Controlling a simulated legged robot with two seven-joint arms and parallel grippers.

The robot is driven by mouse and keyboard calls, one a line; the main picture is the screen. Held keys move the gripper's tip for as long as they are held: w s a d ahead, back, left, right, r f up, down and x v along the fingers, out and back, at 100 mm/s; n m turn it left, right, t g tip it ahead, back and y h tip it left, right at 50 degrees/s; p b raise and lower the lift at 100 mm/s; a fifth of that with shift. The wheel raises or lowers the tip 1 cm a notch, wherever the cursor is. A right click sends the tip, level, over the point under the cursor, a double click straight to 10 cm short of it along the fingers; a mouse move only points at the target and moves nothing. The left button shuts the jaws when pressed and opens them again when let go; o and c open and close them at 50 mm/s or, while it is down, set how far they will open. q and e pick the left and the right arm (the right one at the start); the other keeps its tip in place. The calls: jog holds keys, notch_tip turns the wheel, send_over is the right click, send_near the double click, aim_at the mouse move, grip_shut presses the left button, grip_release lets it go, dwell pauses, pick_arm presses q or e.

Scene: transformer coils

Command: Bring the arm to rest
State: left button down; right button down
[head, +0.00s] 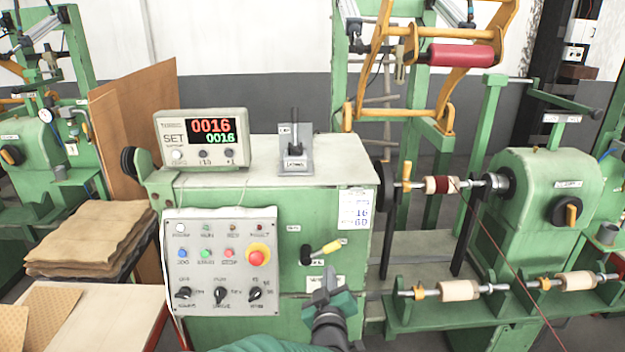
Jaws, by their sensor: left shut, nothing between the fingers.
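My left gripper (328,278) is at the lower middle of the head view, in front of the green machine cabinet (225,198). Its fingers point up and are shut with nothing between them. A lever with a yellow handle (332,246) sits on the cabinet front just above the fingertips; I cannot tell how far the gripper is from it. My right gripper is not in view.
A control panel (222,262) with a red stop button (257,255) is left of the gripper. A counter box (203,138) stands on the cabinet. To the right, a spindle holds a coil (441,185), and spare spools (459,290) lie on a green shelf.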

pick_arm(q)
jog(key=s+a+f+m+g+p, duration=0.1)
jog(key=s+a+f+m+g, duration=0.1)
jog(key=s+a, duration=0.6)
jog(key=s+a+f+m+g+y+p, duration=0.1)
jog(key=s+a+f+g, duration=0.4)
jog(key=s, duration=0.7)
jog(key=s+a+f+m+g+p, duration=0.1)
jog(key=s+a+f+m+g, duration=0.1)
jog(key=s+a+f+g, duration=0.2)
jog(key=s+a+g, duration=0.3)
jog(key=s+a, duration=0.3)
jog(key=a, duration=0.3)
jog(key=shift+m, duration=0.3)
jog(key=shift+s+a+f, duration=0.1)
jog(key=shift+a+f, duration=0.05)
